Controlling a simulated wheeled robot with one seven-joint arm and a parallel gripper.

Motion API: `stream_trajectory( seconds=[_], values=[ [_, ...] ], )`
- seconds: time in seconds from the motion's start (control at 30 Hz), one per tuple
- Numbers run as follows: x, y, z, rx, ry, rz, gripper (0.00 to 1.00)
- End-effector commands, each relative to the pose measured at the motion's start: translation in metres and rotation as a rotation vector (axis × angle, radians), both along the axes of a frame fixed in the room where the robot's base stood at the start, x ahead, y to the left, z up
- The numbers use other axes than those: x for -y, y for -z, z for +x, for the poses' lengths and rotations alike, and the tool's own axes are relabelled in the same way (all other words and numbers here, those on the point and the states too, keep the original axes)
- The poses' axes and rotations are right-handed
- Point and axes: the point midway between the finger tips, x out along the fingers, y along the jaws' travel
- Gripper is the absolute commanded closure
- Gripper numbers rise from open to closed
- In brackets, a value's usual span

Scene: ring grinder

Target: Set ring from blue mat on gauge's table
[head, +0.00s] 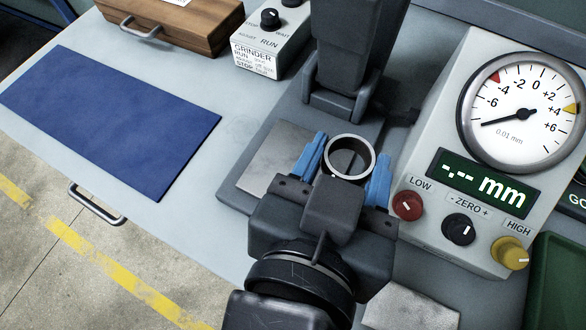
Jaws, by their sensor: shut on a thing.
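My gripper (346,168) has two blue fingers closed on a steel ring (348,140) between them. The ring's round opening faces up toward the camera. The blue mat (110,122) lies at the left of the bench and is bare. The gauge (490,150) stands at the right, with a dial, a display reading "-.-- mm" and knobs marked LOW, ZERO and HIGH. The dial needle points to the lower left, below -6. My gripper is just left of the gauge's front. The gauge's table is hard to make out behind my gripper, and I cannot tell whether the ring touches it.
The grinder control box (270,40) stands at the top, beside a wooden drawer box (185,22). A dark upright machine part (345,50) rises behind the ring. A green bin (556,285) is at the lower right. The bench between mat and machine is clear.

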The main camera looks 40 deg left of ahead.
Motion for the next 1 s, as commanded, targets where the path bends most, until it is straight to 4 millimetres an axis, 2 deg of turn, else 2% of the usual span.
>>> stream_trajectory(
  seconds=[0.03,0.1,0.33,0.47,0.73,1.0],
  values=[
    [-0.014,0.01,-0.001,-0.001,-0.006,-0.003,0.79],
    [-0.028,0.015,-0.002,-0.001,-0.006,-0.006,0.79],
    [-0.059,0.033,-0.003,0.0,-0.003,-0.004,0.79],
    [-0.063,0.039,-0.003,-0.001,-0.002,-0.004,0.79],
    [-0.062,0.073,-0.003,0.0,-0.003,-0.006,0.79],
    [-0.062,0.077,-0.003,0.0,-0.001,-0.002,0.79]
  ],
)
